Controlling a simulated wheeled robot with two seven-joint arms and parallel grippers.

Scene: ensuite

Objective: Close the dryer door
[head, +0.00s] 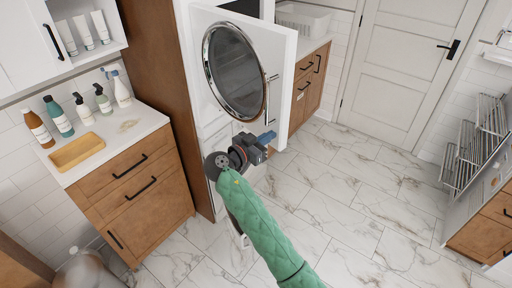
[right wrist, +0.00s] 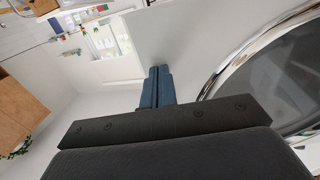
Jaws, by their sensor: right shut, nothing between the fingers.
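The white dryer door (head: 283,68) with a round chrome-rimmed glass window (head: 236,72) stands open in the head view, swung out from the wooden cabinet column. My right gripper (head: 267,137), with blue fingertips, is at the door's lower part, just below the window. It is shut with nothing held. In the right wrist view the blue fingers (right wrist: 158,85) are together, with the white door face behind them and the chrome window rim (right wrist: 225,80) on the right. I cannot tell whether the fingers touch the door. My left gripper is not in view.
A wooden cabinet (head: 140,178) with bottles and a wooden tray (head: 77,151) on top stands at the left. A white basket (head: 303,18) sits on a counter behind the door. A metal rack (head: 474,140) is at the right. The marble-tiled floor (head: 340,185) is clear.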

